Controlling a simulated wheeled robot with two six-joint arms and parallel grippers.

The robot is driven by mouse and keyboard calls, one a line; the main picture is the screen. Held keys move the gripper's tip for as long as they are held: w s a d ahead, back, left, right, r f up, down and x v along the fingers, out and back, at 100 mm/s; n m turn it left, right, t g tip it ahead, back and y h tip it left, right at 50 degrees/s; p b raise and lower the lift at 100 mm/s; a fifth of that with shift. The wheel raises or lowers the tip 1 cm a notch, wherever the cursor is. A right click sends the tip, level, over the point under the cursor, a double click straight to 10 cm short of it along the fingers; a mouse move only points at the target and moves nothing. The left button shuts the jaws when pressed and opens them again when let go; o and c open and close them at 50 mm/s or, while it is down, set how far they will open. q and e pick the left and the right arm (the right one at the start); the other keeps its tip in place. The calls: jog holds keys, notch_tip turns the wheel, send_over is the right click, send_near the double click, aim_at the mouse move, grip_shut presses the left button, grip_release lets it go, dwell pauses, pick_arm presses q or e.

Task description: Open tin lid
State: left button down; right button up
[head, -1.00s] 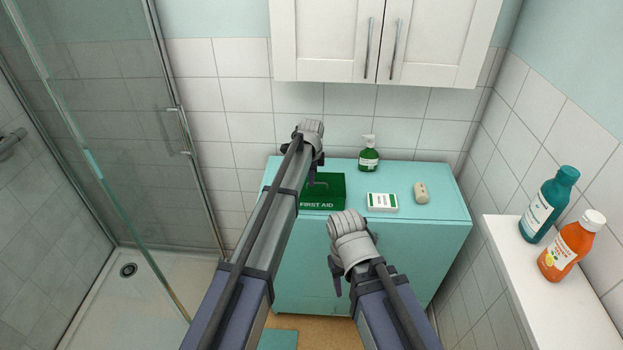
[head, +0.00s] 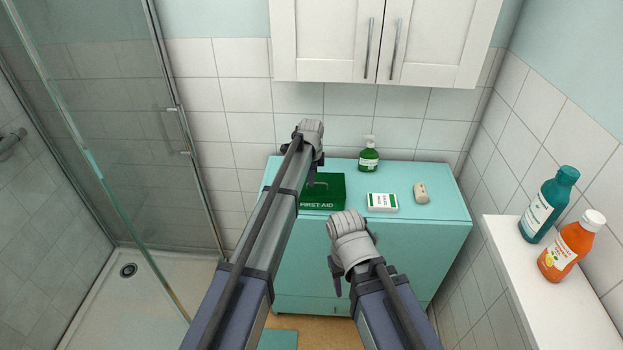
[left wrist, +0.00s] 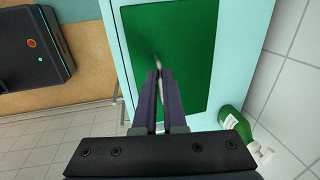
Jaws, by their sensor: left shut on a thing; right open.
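The green first aid tin (head: 328,198) stands on the turquoise cabinet, its lid down, with white lettering on its front. In the left wrist view, the tin's green lid (left wrist: 191,30) lies under my left gripper (left wrist: 160,76). Its fingers are shut on the small grey lid handle (left wrist: 158,62). In the head view, my left gripper (head: 313,174) is over the tin's left part, and my arm hides the tin's left end. My right gripper (head: 335,278) is open and empty in front of the cabinet, lower than its top and apart from the tin.
On the cabinet top (head: 435,217) are a green pump bottle (head: 369,160), a white-and-green box (head: 382,202) and a beige bar (head: 420,193). A teal bottle (head: 548,205) and an orange bottle (head: 570,248) stand on the right ledge. A white wall cupboard (head: 330,40) hangs above.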

pick_arm(q)
jog(key=shift+r, duration=0.1)
dwell(0.3)
jog(key=shift+w+r+p, duration=0.95)
jog(key=shift+r+p, duration=0.2)
jog(key=shift+p, duration=0.1)
jog(key=shift+w+r+p, duration=0.7)
jog(key=shift+w, duration=0.2)
jog(key=shift+w+r+p, duration=0.4)
jog(key=shift+w, duration=0.35)
jog(key=c, duration=1)
grip_release()
jog(key=r+p, duration=0.2)
jog(key=s+r+p, duration=0.1)
jog(key=r+p, duration=0.4)
jog(key=shift+s+r, duration=0.25)
jog(key=shift+s, duration=0.1)
